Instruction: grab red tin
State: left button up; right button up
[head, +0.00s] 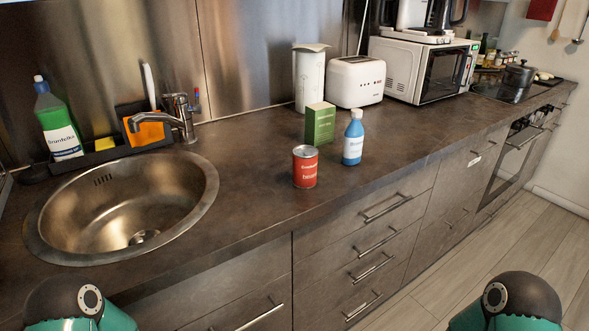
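The red tin (305,168) stands upright on the dark countertop (235,185), just right of the sink. It has a red label with white lettering and a metal rim on top. Nothing covers it. Only dark and green parts of my arms show at the lower left and lower right corners of the head view. Neither gripper is in the picture.
A blue bottle (353,138) stands close to the right of the tin, and a green box (320,123) stands behind it. The round sink (130,205) opens to the left. A toaster (356,82) and microwave (424,69) stand further back. The counter in front of the tin is clear.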

aim_at(304, 157)
jog(key=i, duration=0.15)
jog(key=u, duration=3)
jog(key=k, duration=0.5)
jog(key=z, duration=0.35)
jog(key=k, duration=1.1)
jog(key=z, duration=1.1)
jog(key=i, duration=1)
